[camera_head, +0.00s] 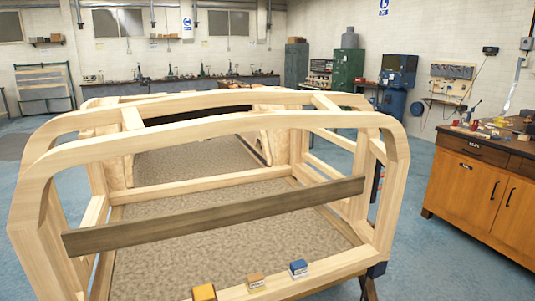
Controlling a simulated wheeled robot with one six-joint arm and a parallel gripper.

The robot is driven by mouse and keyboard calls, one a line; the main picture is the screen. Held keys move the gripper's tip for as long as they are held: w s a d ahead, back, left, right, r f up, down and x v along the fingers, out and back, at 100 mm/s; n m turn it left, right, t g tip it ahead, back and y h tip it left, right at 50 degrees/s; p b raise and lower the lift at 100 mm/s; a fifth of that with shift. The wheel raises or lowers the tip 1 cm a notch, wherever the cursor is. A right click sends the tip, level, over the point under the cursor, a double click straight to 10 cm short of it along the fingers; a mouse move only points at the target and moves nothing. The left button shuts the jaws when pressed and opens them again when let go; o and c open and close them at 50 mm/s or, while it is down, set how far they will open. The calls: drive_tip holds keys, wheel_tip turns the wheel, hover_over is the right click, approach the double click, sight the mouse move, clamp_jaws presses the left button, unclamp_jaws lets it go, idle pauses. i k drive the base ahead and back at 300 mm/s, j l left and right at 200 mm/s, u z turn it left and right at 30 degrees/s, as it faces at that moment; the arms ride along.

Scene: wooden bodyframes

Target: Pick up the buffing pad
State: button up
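Three small blocks sit on the front bottom beam of the wooden bodyframe (325,266). One is an orange-yellow block (204,293), cut by the bottom edge of the view. To its right is a tan block (256,281) with a pale lower part. Farther right is a blue block (298,268) with a pale lower part. They stand apart from each other. I cannot tell which of them, if any, is the buffing pad. My gripper is not in view.
A dark plank (215,217) crosses the frame's front opening above the blocks. Arched wooden rails rise above it. A wooden cabinet (480,190) with tools and small items on top stands at right. Blue floor (420,260) between frame and cabinet is clear.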

sight(299, 269)
drive_tip(key=k, duration=0.1)
drive_tip(key=i+l+z, duration=0.15)
drive_tip(key=i, duration=0.5)
drive_tip(key=i+l+z, duration=0.15)
drive_tip(key=i, duration=0.5)
drive_tip(key=l, duration=0.05)
